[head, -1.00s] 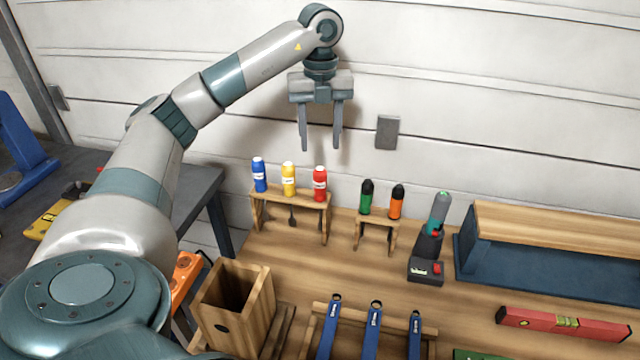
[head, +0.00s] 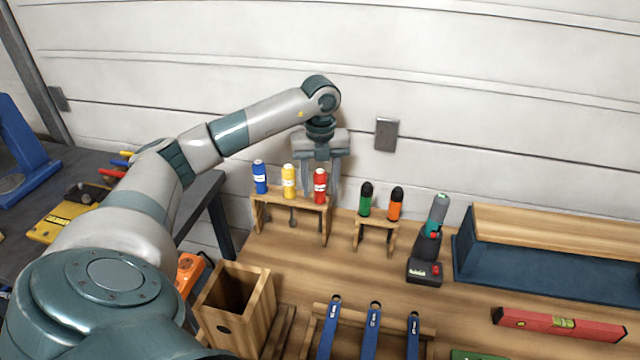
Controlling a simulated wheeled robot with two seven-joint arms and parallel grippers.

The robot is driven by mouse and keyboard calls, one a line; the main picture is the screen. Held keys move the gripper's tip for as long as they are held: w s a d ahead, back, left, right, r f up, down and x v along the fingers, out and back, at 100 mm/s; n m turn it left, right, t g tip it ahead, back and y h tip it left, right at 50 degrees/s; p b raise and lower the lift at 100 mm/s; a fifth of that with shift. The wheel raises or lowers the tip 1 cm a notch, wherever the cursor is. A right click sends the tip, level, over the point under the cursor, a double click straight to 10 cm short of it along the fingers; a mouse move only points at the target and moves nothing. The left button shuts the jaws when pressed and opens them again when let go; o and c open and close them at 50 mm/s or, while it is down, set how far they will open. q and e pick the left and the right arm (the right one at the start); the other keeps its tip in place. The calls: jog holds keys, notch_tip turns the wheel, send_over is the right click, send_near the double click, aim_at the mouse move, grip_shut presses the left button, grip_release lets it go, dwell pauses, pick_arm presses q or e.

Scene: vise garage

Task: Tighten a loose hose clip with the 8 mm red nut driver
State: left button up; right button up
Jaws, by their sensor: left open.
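The red nut driver (head: 320,184) stands upright at the right end of a small wooden rack (head: 291,204), beside a yellow driver (head: 289,181) and a blue driver (head: 260,177). My left gripper (head: 320,184) points down with its fingers open around or just behind the red handle. The handle hides part of the fingers, and I cannot tell whether they touch it. My right gripper is not in view. No hose clip can be made out.
A second rack holds a green-handled (head: 366,198) and an orange-handled tool (head: 396,202). A cordless screwdriver (head: 432,235) stands to the right. An open wooden box (head: 235,305), blue wrenches (head: 371,330) and a red level (head: 560,325) lie nearer. Bare bench shows between them.

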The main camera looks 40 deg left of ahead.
pick_arm(q)
jog(key=shift+f, duration=0.45)
grip_shut()
jog(key=c, duration=1)
grip_release()
jog(key=shift+c, duration=0.8)
jog(key=shift+r+p, duration=4.6)
jog(key=shift+r, duration=2.6)
